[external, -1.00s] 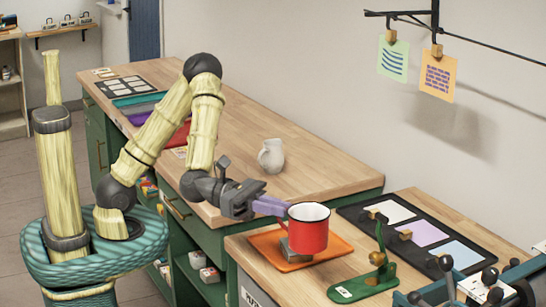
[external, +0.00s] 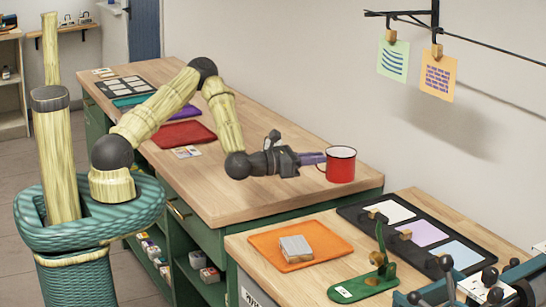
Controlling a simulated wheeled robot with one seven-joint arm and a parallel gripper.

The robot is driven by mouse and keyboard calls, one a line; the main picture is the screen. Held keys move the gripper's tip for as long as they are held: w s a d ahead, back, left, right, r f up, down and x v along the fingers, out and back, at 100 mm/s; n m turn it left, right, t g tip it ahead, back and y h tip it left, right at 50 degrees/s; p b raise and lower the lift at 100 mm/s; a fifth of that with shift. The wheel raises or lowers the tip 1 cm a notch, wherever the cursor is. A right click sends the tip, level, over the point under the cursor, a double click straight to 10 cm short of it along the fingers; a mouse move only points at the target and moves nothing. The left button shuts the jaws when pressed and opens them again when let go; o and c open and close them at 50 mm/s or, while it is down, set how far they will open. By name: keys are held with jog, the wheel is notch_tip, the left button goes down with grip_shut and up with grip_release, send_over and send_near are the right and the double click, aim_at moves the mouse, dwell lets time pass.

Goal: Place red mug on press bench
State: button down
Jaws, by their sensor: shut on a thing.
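The red mug (external: 341,167) has a dark rim and is upright in the external view. My gripper (external: 320,159) is shut on its left side with purple fingers. The mug appears over the right end of the long wooden bench (external: 260,200). I cannot tell whether its base touches the wood. The lower bench (external: 415,203) at the front right holds an orange tray (external: 270,244) and a blue-grey machine (external: 470,287), partly cut off by the frame. I cannot tell from any label which bench is the press bench.
A grey block (external: 296,249) lies on the orange tray. A green stand (external: 362,288) and a black tray with coloured cards (external: 378,211) are on the lower bench. A red tray (external: 184,134) lies farther left on the long bench. The long bench's front middle is clear.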

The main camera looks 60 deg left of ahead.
jog(key=a+f+n+y+p, duration=0.2)
jog(key=a+f+y, duration=0.1)
jog(key=a, duration=1)
jog(key=shift+w+f+n+t+y+p, duration=0.2)
jog(key=shift+f+n+t+y+p, duration=0.15)
jog(key=shift+y, duration=0.35)
jog(key=shift+r, duration=0.1)
jog(key=shift+r, duration=0.1)
